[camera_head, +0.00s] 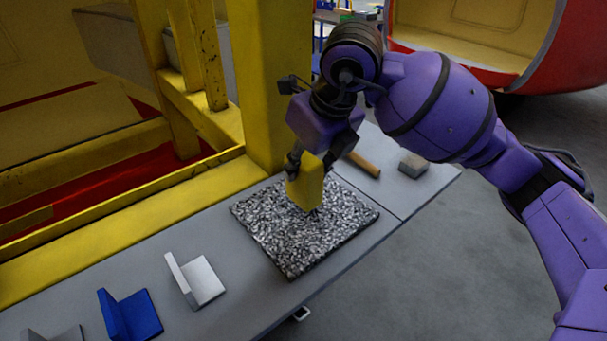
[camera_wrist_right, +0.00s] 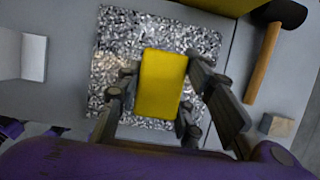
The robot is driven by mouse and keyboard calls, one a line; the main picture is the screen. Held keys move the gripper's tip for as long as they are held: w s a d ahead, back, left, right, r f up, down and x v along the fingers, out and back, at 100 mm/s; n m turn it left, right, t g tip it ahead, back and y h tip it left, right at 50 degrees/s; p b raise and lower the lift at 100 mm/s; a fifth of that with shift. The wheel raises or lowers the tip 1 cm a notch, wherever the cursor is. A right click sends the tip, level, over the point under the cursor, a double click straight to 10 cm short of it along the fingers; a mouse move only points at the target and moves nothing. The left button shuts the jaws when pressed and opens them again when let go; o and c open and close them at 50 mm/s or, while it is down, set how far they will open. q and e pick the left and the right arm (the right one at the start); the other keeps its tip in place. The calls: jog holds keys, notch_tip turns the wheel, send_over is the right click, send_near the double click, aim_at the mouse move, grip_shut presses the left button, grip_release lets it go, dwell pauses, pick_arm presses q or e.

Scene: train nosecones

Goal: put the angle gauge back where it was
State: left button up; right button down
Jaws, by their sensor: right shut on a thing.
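A yellow piece (camera_head: 306,187), which I take to be the angle gauge, is held in my right gripper (camera_head: 314,168). In the right wrist view the yellow piece (camera_wrist_right: 162,84) shows as a plain rectangle between the two fingers of the gripper (camera_wrist_right: 160,100). It is over the black-and-white speckled mat (camera_head: 275,245), inside its edges. I cannot tell whether it touches the mat. Other L-shaped angle pieces stand in a row on the grey bench: a white one (camera_head: 203,281), a blue one (camera_head: 135,316) and a grey one (camera_head: 65,335), cut by the frame. My left gripper is not in view.
A hammer's wooden handle (camera_head: 363,164) and a small block (camera_head: 413,165) lie at the bench's far end. The hammer (camera_wrist_right: 265,65) also shows in the wrist view. A yellow frame post (camera_head: 268,80) rises behind the mat. Bare bench (camera_head: 235,255) lies between mat and white piece.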

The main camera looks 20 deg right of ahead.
notch_tip(320, 180, down, 3)
jog(key=shift+r, duration=0.15)
jog(key=shift+f, duration=0.2)
jog(key=c, duration=1.2)
grip_release()
jog(key=shift+s, duration=0.1)
